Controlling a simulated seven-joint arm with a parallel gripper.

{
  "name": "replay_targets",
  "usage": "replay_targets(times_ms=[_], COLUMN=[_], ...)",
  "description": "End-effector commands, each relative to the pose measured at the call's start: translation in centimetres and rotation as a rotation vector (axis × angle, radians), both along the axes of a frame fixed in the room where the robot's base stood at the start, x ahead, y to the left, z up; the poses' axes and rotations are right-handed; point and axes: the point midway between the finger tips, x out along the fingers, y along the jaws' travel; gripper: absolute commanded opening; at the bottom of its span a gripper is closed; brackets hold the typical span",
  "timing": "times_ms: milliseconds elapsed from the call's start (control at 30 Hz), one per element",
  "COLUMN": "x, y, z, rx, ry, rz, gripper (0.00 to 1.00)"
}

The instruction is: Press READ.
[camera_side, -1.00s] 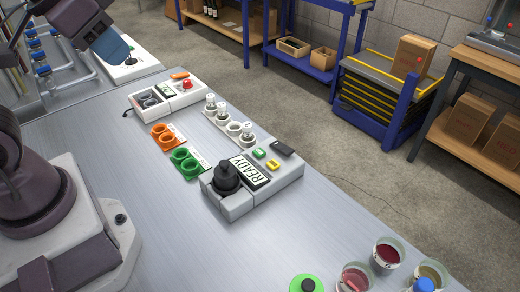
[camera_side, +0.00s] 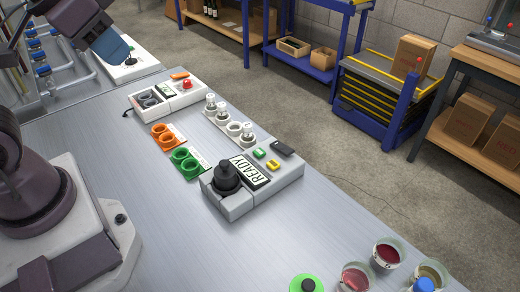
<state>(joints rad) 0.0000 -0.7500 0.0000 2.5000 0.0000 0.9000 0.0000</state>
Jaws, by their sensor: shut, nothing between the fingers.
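A grey instrument (camera_side: 236,208) stands on the steel bench with a display (camera_side: 249,171) that reads READY. A black round part sits at its left end. A green button (camera_side: 259,153) and a yellow button (camera_side: 273,165) are on its far side; their lettering is too small to read, so I cannot tell which is READ.
A smaller box with a red button (camera_side: 187,84) stands farther back. Dishes of red liquid (camera_side: 388,252) stand at the front right. The bench's middle front is clear.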

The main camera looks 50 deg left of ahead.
Motion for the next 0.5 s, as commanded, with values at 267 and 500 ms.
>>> replay_targets(times_ms=[267, 500], x=[0.0, 0.6], y=[0.0, -0.9], z=[0.0, -1.9], rx=[0.0, -0.004], ry=[0.0, 0.097], rz=[0.0, -0.044], gripper=[0.0, 0.0])
